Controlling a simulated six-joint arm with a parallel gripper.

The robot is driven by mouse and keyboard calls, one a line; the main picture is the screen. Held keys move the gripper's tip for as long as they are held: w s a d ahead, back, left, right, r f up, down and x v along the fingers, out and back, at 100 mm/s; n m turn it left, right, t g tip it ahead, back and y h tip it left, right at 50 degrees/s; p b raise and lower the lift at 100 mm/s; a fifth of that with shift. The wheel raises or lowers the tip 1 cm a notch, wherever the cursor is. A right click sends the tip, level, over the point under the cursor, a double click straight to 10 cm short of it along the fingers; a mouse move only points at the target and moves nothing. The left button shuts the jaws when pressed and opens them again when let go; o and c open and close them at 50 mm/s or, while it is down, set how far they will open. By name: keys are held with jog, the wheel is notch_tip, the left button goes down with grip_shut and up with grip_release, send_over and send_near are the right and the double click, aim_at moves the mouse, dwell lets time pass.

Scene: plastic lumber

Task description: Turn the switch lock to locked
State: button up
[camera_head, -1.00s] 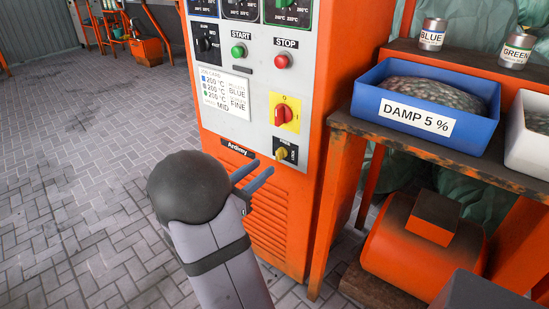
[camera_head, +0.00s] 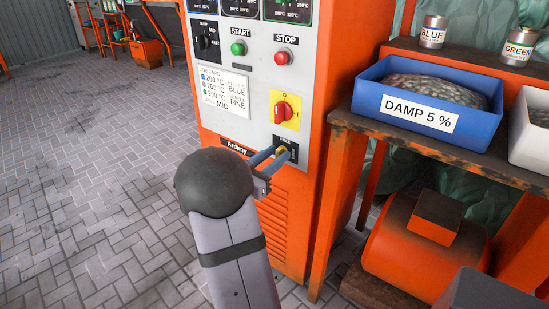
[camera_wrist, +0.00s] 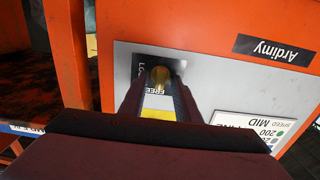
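The switch lock is a small brass knob (camera_wrist: 161,76) on a dark plate low on the orange machine's grey panel. Its plate (camera_head: 292,149) also shows in the head view, partly behind my fingers. In the wrist view, the FREE label is just below the knob and the LOCK label is to its left, partly covered. The knob appears lengthwise toward FREE, but its exact angle is hard to tell. My gripper (camera_head: 279,152) is at the lock, with one finger on each side of the knob. In the wrist view my gripper (camera_wrist: 158,86) looks open, with small gaps beside the knob.
A red rotary switch (camera_head: 285,110) on a yellow plate sits just above the lock. The green start button (camera_head: 238,48) and red stop button (camera_head: 285,55) are higher up. An orange bench with a blue bin (camera_head: 427,105) stands close on the right. The floor at left is clear.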

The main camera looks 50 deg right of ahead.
jog(key=shift+c, duration=0.3)
grip_shut()
jog(key=shift+r, duration=0.1)
